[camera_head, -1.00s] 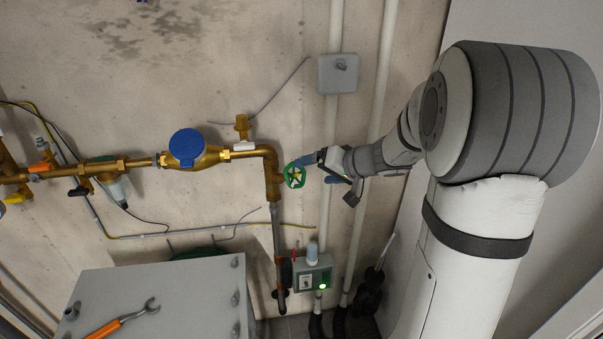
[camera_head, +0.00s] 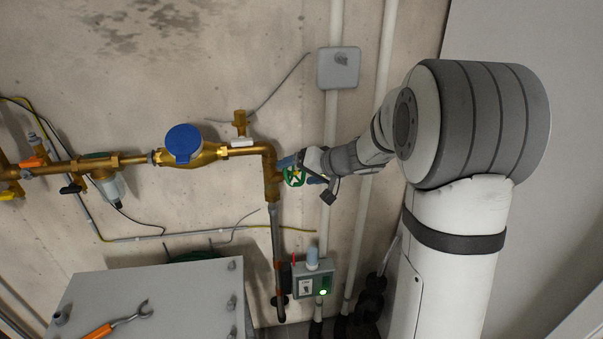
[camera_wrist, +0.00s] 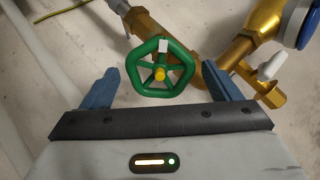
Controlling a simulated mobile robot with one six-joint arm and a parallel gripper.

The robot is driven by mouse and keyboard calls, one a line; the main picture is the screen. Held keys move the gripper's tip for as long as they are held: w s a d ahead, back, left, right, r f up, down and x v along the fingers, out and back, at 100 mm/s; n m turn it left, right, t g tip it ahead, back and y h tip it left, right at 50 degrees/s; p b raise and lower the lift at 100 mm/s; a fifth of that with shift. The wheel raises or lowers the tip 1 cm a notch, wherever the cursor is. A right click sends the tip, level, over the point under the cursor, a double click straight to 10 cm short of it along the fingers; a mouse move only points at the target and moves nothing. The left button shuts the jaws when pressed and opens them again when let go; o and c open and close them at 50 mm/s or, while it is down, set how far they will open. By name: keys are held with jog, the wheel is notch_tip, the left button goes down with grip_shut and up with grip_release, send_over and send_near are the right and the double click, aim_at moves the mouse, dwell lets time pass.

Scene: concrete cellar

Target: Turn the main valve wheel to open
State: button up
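The green valve wheel (camera_head: 293,176) sits on the brass pipe elbow in the head view, partly hidden by my gripper. In the wrist view the green wheel (camera_wrist: 160,67) shows whole, with a yellow hub and a white mark on its upper rim. My gripper (camera_head: 303,169) is at the wheel, reaching in from the right. In the wrist view its two blue fingers (camera_wrist: 162,85) stand wide apart, one on each side of the wheel, with a gap to the rim on both sides. The gripper holds nothing.
A brass pipe run with a blue-capped meter (camera_head: 184,144) and a white-handled valve (camera_head: 242,142) lies left of the wheel. A control box with a green light (camera_head: 313,277) is below. Vertical pipes run behind my arm.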

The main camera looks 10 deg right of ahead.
jog(key=c, duration=0.9)
jog(key=shift+o, duration=0.2)
jog(key=shift+f+b, duration=0.1)
jog(key=shift+b, duration=0.25)
jog(key=shift+n+b, duration=0.4)
jog(key=shift+b, duration=0.3)
jog(key=n+b, duration=0.3)
jog(key=b, duration=0.4)
jog(key=shift+n+b, duration=0.35)
jog(key=shift+n, duration=0.05)
jog(key=shift+n+b, duration=0.3)
jog(key=shift+b, duration=0.4)
jog(key=n+b, duration=0.3)
jog(key=b, duration=0.4)
jog(key=shift+n+b, duration=0.45)
jog(key=shift+n, duration=0.05)
